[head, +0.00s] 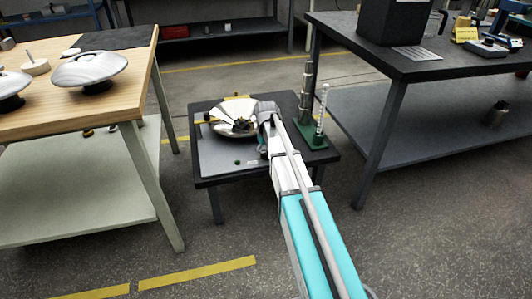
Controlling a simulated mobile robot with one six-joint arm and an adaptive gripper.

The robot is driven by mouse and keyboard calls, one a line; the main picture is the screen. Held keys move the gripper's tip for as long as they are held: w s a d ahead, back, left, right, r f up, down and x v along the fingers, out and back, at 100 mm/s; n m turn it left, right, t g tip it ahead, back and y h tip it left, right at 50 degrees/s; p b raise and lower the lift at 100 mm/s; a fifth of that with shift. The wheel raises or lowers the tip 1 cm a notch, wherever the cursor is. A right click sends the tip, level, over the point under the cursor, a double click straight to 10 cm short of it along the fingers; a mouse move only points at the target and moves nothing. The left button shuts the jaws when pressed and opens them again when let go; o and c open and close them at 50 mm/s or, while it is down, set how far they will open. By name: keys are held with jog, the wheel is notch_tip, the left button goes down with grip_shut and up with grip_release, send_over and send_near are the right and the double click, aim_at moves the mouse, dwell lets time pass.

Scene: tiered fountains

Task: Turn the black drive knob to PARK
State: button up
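A low dark table in the middle holds a grey panel (222,160) with a shiny silver fluted dish (229,110) on it. Dark small parts sit in the dish's centre. I cannot tell which small dark part is the black drive knob, and no PARK mark is readable. My arm reaches in from the lower right, and my gripper (263,146) hangs at the dish's right side. Its fingers are mostly hidden by the arm and too small to judge.
A green stand with metal columns (306,95) is on the low table's right, close to my arm. A wooden bench (130,60) with silver domed lids stands left. A dark bench (420,65) with a black box stands right. Open floor lies in front.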

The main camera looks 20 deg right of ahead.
jog(key=shift+o, duration=0.2)
jog(key=shift+n, duration=0.4)
jog(key=shift+n, duration=1.3)
jog(key=n, duration=0.3)
jog(key=shift+n, duration=0.4)
jog(key=n, duration=0.6)
jog(key=shift+n, duration=0.4)
notch_tip(320, 180, up, 14)
jog(key=p, duration=1.4)
notch_tip(320, 180, up, 8)
jog(key=m+p, duration=0.3)
jog(key=p, duration=0.5)
send_over(266, 152)
jog(key=s+a, duration=0.2)
jog(key=s, duration=0.3)
jog(key=s+r+m+p, duration=0.3)
jog(key=s+r+p, duration=0.1)
jog(key=r+p, duration=0.3)
jog(key=shift+a, duration=0.35)
